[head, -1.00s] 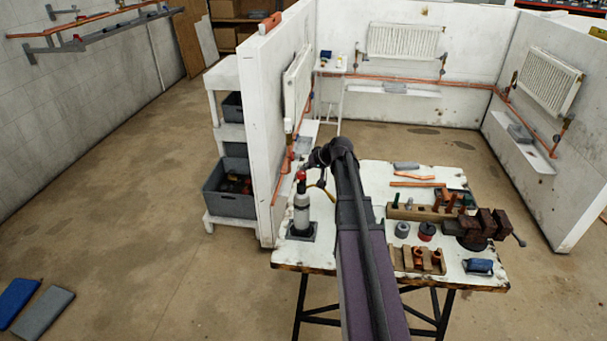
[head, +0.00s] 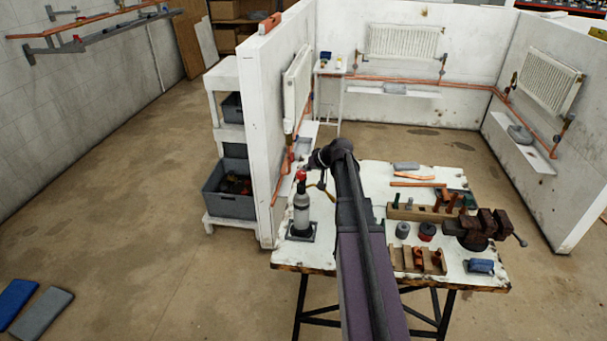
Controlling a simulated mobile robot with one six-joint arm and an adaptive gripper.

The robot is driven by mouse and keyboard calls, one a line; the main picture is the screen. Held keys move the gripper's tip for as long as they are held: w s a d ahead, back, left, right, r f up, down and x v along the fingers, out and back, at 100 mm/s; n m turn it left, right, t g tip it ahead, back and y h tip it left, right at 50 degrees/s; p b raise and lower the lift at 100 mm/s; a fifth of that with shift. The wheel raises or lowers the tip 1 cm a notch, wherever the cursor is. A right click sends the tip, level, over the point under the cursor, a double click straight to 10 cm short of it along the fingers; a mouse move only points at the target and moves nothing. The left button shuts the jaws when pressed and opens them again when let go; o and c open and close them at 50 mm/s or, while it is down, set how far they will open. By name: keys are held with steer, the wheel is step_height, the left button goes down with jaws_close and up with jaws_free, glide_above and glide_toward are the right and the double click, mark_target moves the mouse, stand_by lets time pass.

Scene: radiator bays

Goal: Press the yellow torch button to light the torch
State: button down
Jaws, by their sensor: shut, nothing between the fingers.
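The torch (head: 302,213) stands upright at the left end of the white workbench (head: 365,178), on a dark square base. It has a grey cylinder and a red top. The yellow button is too small to make out. My arm reaches over the bench, and its dark wrist bends left toward the torch. My gripper (head: 311,173) is shut, small in the picture and close to the torch's red top. Whether it touches the torch cannot be told.
A white partition wall (head: 263,140) with a radiator and copper pipe rises just left of the torch. The bench's right side holds a vise (head: 482,226), a wooden block with fittings (head: 418,258), a red-and-black reel (head: 427,231) and a blue item (head: 480,266).

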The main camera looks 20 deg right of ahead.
steer(key=shift+r, duration=0.2)
steer(key=shift+r+p, duration=0.7)
steer(key=shift+p, duration=0.15)
step_height(320, 180, up, 5)
steer(key=p, duration=0.5)
stand_by(1.0)
steer(key=s+a+f+n+g+h, duration=0.1)
steer(key=s+a+f+g, duration=0.1)
steer(key=s+a, duration=0.45)
steer(key=s+a+f+n+g, duration=0.15)
steer(key=s+a, duration=0.25)
steer(key=a, duration=0.5)
steer(key=s+a+f+g+h+b, duration=0.2)
steer(key=s+a+f, duration=0.1)
steer(key=s, duration=0.4)
steer(key=s+a+f+g+h+b, duration=0.1)
steer(key=s+a+f+g+b, duration=0.1)
steer(key=s+a+f, duration=0.2)
steer(key=s, duration=0.3)
steer(key=shift+s+a+h+b, duration=0.25)
steer(key=shift+s+h+b, duration=0.05)
steer(key=shift+s+h, duration=0.1)
